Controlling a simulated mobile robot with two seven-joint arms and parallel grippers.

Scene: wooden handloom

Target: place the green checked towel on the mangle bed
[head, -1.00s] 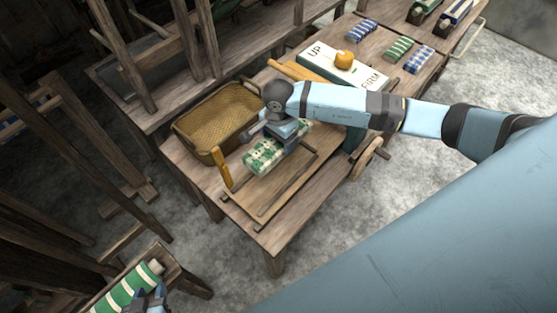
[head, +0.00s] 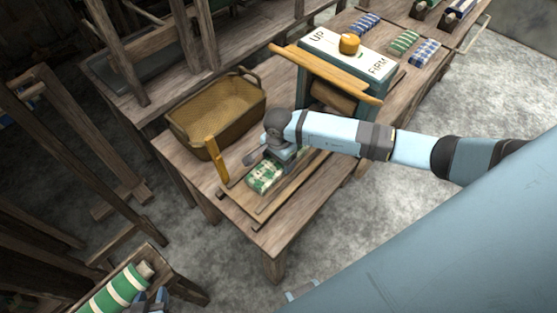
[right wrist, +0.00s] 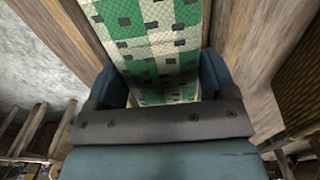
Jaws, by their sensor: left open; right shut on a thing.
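The green and white checked towel (head: 264,178) is in my right gripper (head: 282,158), which is shut on it from above. The towel is over the wooden mangle bed (head: 257,208), near the yellow handle, low at its surface; I cannot tell whether it touches. In the right wrist view the towel (right wrist: 155,40) runs between the two fingers. The mangle (head: 340,60), marked UP and FIRM with an orange knob, stands behind my right arm. My left gripper (head: 157,300) is open at the lower left edge, partly cut off, by a green striped roll (head: 112,290).
A wicker basket (head: 215,148) stands left of the bed. An upright yellow handle (head: 217,158) rises at the bed's left edge. Folded blue and green cloths (head: 404,41) lie at the table's far end. Wooden loom frames crowd the left.

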